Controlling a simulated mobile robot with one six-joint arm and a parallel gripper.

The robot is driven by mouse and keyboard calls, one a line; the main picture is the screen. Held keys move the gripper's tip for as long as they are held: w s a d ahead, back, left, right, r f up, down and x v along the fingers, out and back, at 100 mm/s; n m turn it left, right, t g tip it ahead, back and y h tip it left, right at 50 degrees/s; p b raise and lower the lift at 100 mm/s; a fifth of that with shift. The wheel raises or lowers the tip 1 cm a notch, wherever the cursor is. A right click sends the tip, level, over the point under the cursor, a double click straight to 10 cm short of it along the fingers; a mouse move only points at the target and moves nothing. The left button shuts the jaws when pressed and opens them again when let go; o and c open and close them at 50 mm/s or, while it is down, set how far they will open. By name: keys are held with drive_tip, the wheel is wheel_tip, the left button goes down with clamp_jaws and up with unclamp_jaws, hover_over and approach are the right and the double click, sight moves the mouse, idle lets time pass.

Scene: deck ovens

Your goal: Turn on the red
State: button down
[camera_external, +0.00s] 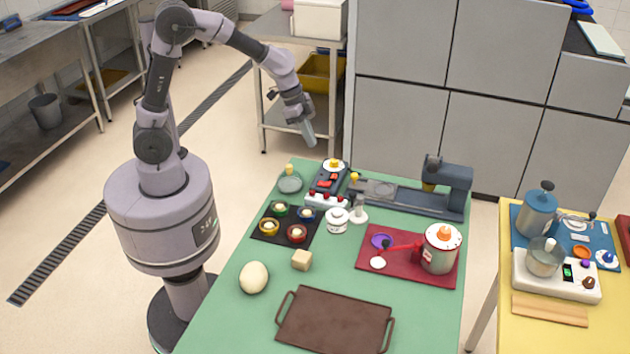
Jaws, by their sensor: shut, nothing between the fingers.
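My gripper (308,133) is shut and empty, pointing down in the air beyond the back left edge of the green table (225,310). It is apart from everything on the table. Several red things lie there. A dark device with red parts (326,183) stands at the back, below and to the right of my gripper. A white strip with red buttons or switches (326,200) lies in front of it. Whether any switch is on is too small to tell.
A grey machine (445,190) stands at the back right. A yellow table (530,335) stands right.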

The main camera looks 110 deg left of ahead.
drive_tip(key=shift+d+f, duration=0.1)
drive_tip(key=b, duration=0.6)
approach(328, 183)
drive_tip(key=x, duration=0.7)
